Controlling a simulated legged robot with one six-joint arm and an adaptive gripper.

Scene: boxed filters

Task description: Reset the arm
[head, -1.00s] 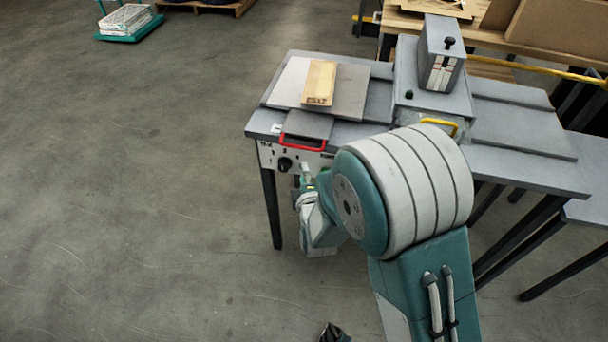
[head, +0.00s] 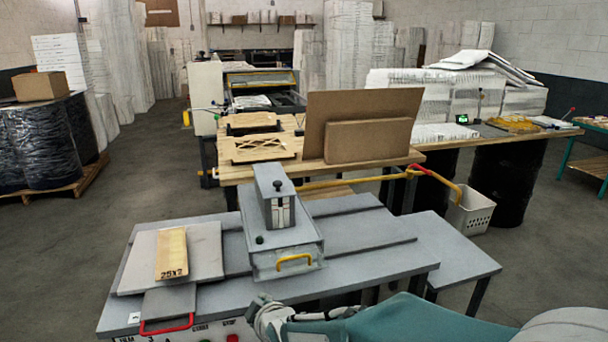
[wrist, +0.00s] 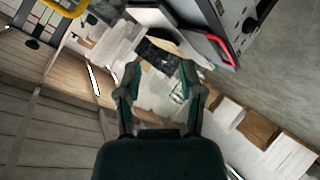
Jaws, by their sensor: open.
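My gripper (wrist: 160,75) is open in the wrist view, with two dark fingers apart and nothing between them. In the head view my arm crosses the bottom right, in front of the grey machine table (head: 365,265). The gripper itself is not clear there. A yellowish filter box (head: 172,253) marked 25X2 lies on a pale plate (head: 205,250) at the table's left. The table's red handle (head: 167,327) is at the front, and it also shows in the wrist view (wrist: 222,50).
A grey press unit (head: 285,248) with a yellow handle stands mid-table. Behind it is a wooden bench (head: 240,173) with cardboard panels (head: 360,125). A white basket (head: 468,212) stands at right. Open floor (head: 90,235) lies to the left.

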